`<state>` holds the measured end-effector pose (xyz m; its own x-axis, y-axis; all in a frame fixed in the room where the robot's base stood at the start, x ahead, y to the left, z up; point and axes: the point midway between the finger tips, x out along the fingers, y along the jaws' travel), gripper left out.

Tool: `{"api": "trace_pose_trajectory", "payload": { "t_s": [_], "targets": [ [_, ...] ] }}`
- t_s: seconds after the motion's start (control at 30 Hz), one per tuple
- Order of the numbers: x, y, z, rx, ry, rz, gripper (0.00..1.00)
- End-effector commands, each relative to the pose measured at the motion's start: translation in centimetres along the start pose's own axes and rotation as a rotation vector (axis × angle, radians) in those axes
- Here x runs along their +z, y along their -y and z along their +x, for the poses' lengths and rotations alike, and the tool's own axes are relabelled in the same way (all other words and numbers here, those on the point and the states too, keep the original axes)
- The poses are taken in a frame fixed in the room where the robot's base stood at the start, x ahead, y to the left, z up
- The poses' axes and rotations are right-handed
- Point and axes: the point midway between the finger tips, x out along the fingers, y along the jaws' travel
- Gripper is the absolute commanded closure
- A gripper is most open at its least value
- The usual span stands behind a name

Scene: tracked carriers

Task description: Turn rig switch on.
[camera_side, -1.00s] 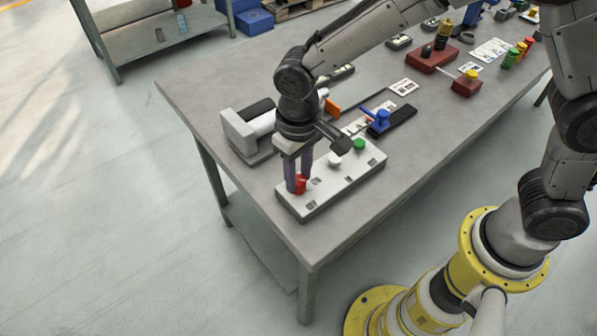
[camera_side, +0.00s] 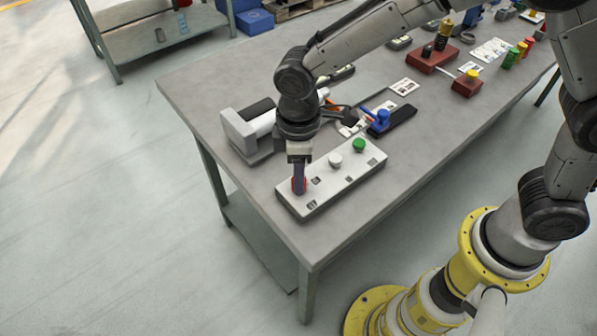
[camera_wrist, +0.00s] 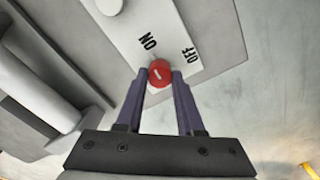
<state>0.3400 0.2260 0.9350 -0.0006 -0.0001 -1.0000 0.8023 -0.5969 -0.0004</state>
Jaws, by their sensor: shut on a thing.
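The rig switch is a red round knob (camera_wrist: 160,73) with a white pointer line, at the near left end of a pale grey panel (camera_side: 333,186). In the wrist view the words ON and OFF are printed on the panel, ON to the upper left of the knob and OFF to its right. The line slants toward the upper left, roughly toward ON. My gripper (camera_side: 299,187) points down over that end of the panel. Its purple fingers are shut on the red knob, one on each side, and partly hide it in the side view.
A white knob (camera_side: 335,160) and a green knob (camera_side: 359,145) stand farther along the panel. A grey device with a white cylinder (camera_side: 250,130) is close by at left. A blue handle (camera_side: 379,120) lies behind. The table's front edge is near.

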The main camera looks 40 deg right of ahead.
Motion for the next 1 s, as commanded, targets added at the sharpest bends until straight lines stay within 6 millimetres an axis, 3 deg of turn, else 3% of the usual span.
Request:
{"api": "trace_pose_trajectory", "payload": {
  "t_s": [0.67, 0.7, 0.87, 1.0],
  "targets": [
    [-0.02, -0.01, -0.18, 0.001, -0.001, -0.069, 1.0],
    [-0.02, -0.01, -0.18, 0.001, -0.002, -0.069, 0.61],
    [-0.02, -0.01, -0.13, 0.001, -0.001, -0.068, 0.33],
    [-0.01, 0.0, -0.08, 0.001, -0.001, -0.067, 0.33]
  ]
}}
